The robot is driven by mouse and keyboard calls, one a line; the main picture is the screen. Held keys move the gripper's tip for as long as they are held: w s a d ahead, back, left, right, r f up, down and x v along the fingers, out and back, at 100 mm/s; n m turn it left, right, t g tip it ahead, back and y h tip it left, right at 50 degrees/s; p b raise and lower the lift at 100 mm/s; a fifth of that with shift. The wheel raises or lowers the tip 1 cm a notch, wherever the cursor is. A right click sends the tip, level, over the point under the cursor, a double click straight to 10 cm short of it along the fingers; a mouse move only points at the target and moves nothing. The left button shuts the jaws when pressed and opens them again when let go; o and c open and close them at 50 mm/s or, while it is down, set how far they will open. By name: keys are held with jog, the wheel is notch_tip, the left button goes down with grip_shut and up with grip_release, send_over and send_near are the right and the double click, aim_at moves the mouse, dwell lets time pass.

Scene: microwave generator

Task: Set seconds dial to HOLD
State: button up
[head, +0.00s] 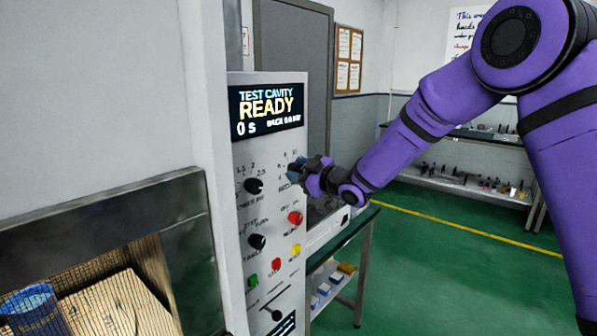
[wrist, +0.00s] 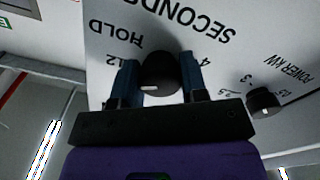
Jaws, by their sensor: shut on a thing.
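The seconds dial (wrist: 162,72) is a round black knob on the white control panel, under the printed words SECONDS and HOLD in the wrist view, which shows the panel inverted. My gripper (wrist: 158,78) is shut on this dial, one blue finger on each side of it. A white pointer mark shows on the knob's lower left side, at the end near my palm. HOLD (wrist: 115,32) is printed to the upper left of the knob. In the head view my gripper (head: 305,170) is at the panel's right side and hides the dial.
The panel's display (head: 267,111) reads TEST CAVITY READY and 0 s. The power dial (head: 254,186) is left of my gripper; it also shows in the wrist view (wrist: 263,102). A red knob (head: 295,217) sits just below my gripper, with coloured buttons lower down.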

jog(key=m, duration=0.5)
jog(key=shift+f+m, duration=0.1)
jog(key=shift+m, duration=0.2)
jog(key=shift+s+m, duration=0.1)
jog(key=shift+m, duration=2.2)
jog(key=o, duration=0.9)
jog(key=shift+o, duration=0.2)
jog(key=v, duration=1)
jog(key=shift+s+d, duration=0.25)
jog(key=shift+d, duration=0.05)
